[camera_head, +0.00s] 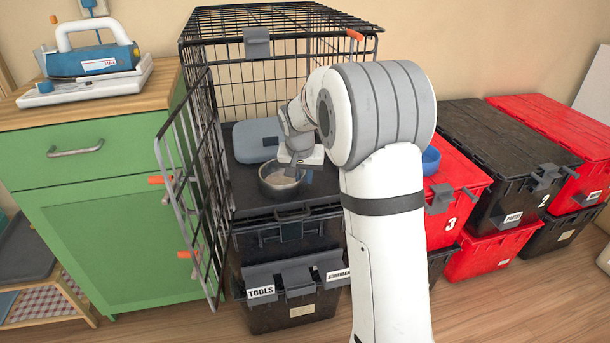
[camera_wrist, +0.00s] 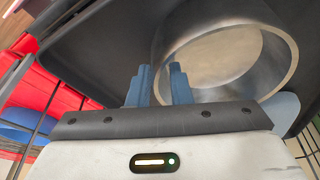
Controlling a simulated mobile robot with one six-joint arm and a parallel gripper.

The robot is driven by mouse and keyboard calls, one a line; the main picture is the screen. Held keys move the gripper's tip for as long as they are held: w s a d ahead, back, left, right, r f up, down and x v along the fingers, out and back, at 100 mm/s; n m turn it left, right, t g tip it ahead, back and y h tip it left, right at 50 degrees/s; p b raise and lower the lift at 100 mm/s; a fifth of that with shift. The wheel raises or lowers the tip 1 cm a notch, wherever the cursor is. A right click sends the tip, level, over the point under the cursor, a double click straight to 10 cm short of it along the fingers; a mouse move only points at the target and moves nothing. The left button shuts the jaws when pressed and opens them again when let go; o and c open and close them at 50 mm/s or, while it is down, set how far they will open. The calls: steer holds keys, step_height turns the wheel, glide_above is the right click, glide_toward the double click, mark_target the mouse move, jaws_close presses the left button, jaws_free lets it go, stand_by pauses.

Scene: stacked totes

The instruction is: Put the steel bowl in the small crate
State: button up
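The steel bowl (camera_head: 283,182) is round and empty. It appears at the front of the black wire crate (camera_head: 212,152), over its dark floor tray (camera_head: 246,203); I cannot tell whether it rests there. The crate's door stands open to the left. My gripper (camera_head: 301,168) is at the bowl's right side, partly hidden by my arm. In the wrist view, the two blue fingers of my gripper (camera_wrist: 160,72) stand a narrow gap apart at the edge of the bowl (camera_wrist: 222,58). The bowl's wall shows between them; whether they press on it is unclear.
A grey-blue cushion-like item (camera_head: 256,140) lies behind the bowl. The crate stands on black totes (camera_head: 290,312). Red and black totes (camera_head: 508,155) are stacked at the right, with a blue bowl (camera_head: 431,160) on one. A green cabinet (camera_head: 95,240) stands at the left.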

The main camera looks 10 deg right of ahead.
steer(key=shift+o, duration=0.8)
steer(key=shift+a+r+p, duration=0.1)
steer(key=shift+r+p, duration=0.2)
steer(key=shift+r, duration=0.3)
steer(key=p+v, duration=0.2)
steer(key=v, duration=0.4)
steer(key=shift+s+r, duration=0.15)
steer(key=shift+s, duration=0.15)
steer(key=s+a+f+n+g, duration=0.1)
steer(key=s+n, duration=0.1)
steer(key=s, duration=1.3)
steer(key=s+a+f+n+y, duration=0.1)
steer(key=s+n, duration=0.1)
steer(key=s, duration=1.4)
steer(key=shift+f+g, duration=0.3)
steer(key=shift+g, duration=0.1)
